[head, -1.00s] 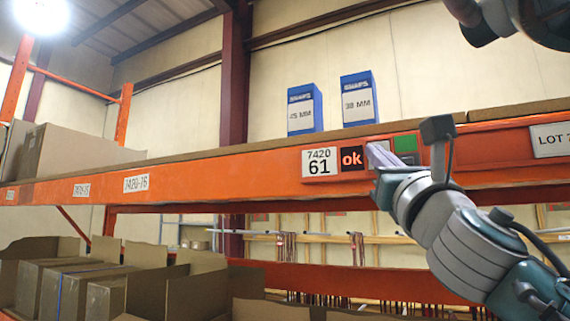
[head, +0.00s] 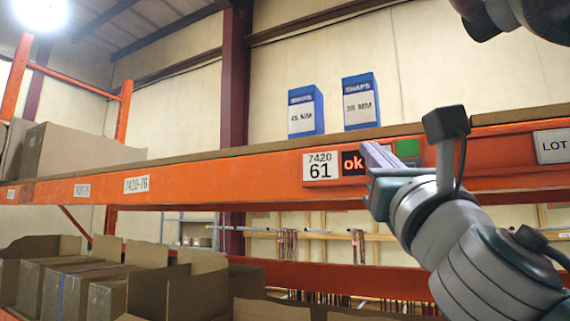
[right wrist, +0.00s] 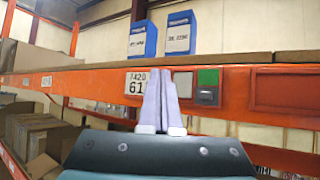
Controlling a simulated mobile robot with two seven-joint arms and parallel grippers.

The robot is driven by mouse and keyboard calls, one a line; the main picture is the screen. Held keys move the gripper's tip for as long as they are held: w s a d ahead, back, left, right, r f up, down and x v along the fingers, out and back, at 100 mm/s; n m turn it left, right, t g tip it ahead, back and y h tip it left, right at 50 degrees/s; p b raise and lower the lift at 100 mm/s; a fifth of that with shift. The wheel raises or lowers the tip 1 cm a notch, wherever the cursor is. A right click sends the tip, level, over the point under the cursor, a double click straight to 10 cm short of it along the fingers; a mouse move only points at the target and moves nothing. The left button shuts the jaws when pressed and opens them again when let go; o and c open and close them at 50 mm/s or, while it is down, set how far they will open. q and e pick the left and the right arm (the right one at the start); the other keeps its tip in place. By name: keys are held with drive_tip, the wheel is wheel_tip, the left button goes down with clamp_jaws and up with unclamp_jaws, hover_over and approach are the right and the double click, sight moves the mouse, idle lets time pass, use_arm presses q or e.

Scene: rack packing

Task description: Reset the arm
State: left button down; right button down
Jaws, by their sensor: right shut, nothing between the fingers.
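My right gripper (head: 376,156) is in front of the orange shelf beam (head: 240,165) in the head view. Its pale fingers are together and empty, just right of the "ok" panel (head: 352,162). In the right wrist view the closed fingers (right wrist: 161,82) point at the beam, between the "7420 61" label (right wrist: 136,83) and a green square (right wrist: 208,77). I cannot tell whether the fingertips touch the beam. My left gripper does not show in these views.
Two blue boxes (head: 305,110) (head: 360,101) stand on the upper shelf. Open cardboard boxes (head: 60,285) fill the lower shelf at left. A larger cardboard box (head: 85,150) sits at the upper left. More labels (head: 136,184) are on the beam.

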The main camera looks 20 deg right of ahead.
idle(0.6)
drive_tip(key=s+f+m+g+y, duration=0.1)
drive_tip(key=s+f+m+g, duration=0.1)
drive_tip(key=f+m+g, duration=0.5)
drive_tip(key=s+d+f+m, duration=0.15)
drive_tip(key=f+m, duration=0.35)
drive_tip(key=f, duration=0.5)
drive_tip(key=s+f+m+g+y, duration=0.1)
drive_tip(key=s+f+m+g, duration=0.25)
drive_tip(key=f+m, duration=0.4)
drive_tip(key=s+a+f+m+g+y, duration=0.3)
drive_tip(key=s+a+f+m+g, duration=0.2)
drive_tip(key=s+f, duration=0.3)
drive_tip(key=s+a+f+m+g+y, duration=0.3)
drive_tip(key=s+a+f+m+g, duration=0.2)
drive_tip(key=s+f, duration=0.3)
drive_tip(key=shift+s+m, duration=0.45)
drive_tip(key=shift+s, duration=0.75)
